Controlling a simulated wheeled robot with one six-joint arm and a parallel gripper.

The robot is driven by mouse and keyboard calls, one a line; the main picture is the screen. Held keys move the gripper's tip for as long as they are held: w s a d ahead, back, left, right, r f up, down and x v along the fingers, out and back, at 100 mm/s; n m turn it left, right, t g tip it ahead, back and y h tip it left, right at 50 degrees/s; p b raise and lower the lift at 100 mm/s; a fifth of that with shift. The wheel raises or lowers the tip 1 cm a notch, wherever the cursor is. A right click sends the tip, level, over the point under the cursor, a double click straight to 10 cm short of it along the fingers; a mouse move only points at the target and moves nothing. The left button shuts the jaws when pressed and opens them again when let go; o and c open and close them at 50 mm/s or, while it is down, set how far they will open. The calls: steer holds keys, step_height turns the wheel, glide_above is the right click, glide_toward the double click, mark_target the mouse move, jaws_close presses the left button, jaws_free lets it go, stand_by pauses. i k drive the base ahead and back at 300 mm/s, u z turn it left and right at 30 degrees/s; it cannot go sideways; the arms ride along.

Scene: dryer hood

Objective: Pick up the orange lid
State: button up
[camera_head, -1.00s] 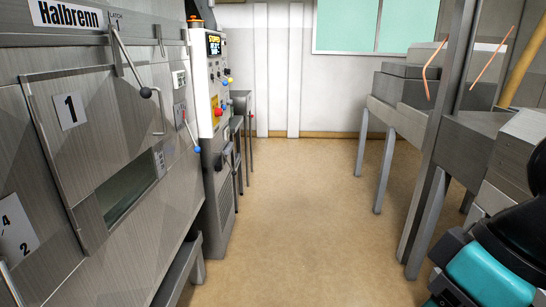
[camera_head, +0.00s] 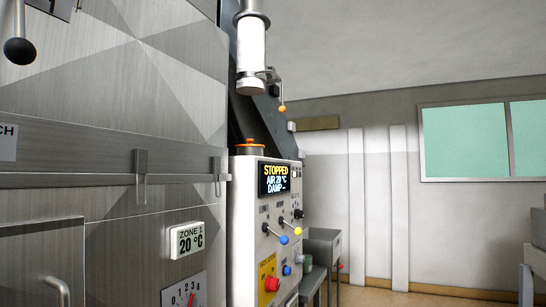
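The orange lid (camera_head: 250,142) shows on top of the white control cabinet (camera_head: 245,200), at its back left corner. It looks like a low orange cap with a small knob, seated on a dark round body (camera_head: 249,150). The cabinet's display reads STOPPED, AIR 20 °C, DAMP. My gripper is out of view, so its distance from the lid cannot be told.
A grey metal machine (camera_head: 110,190) with latches fills the left. A white cylinder (camera_head: 251,45) with an orange-tipped lever (camera_head: 281,108) hangs above the lid. Knobs and levers stick out from the cabinet front. A grey metal stand (camera_head: 325,245) is behind it.

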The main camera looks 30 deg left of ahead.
mark_target(250, 141)
steer(key=i, duration=3.35)
steer(key=u, duration=1.6)
